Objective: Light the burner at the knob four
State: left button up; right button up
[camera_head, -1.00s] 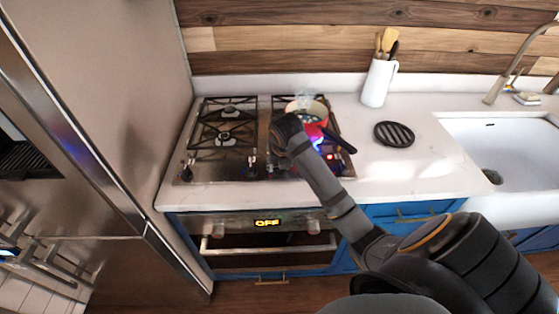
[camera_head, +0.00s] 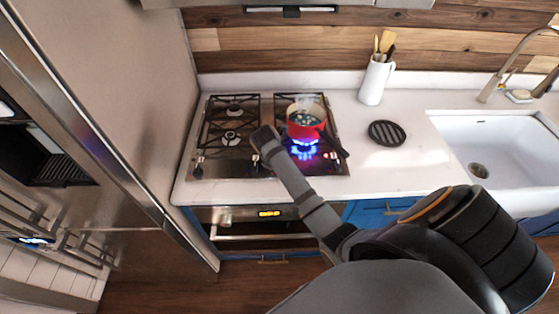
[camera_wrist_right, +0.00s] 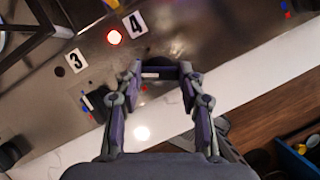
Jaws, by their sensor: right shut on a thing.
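The right wrist view shows my right gripper (camera_wrist_right: 160,82) closed around a dark knob (camera_wrist_right: 157,66) on the steel cooktop front. The label 4 (camera_wrist_right: 137,20) is just beyond it, next to a glowing red light (camera_wrist_right: 114,37). Knob three (camera_wrist_right: 95,101) stands to the left by the label 3 (camera_wrist_right: 75,62). In the head view, blue flames (camera_head: 305,151) burn at the front right burner of the cooktop (camera_head: 222,158). My left gripper is out of view.
A red pot (camera_head: 306,127) sits steaming at the back right burner. A black round trivet (camera_head: 387,133) and a white utensil jug (camera_head: 375,80) stand on the counter, with the sink (camera_head: 505,135) at right. A tall steel fridge (camera_head: 130,90) borders the left.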

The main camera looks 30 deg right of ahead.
dwell(0.3)
jog(key=o, duration=1.2)
jog(key=shift+c, duration=0.2)
jog(key=v, duration=1.2)
jog(key=shift+a+f, duration=0.1)
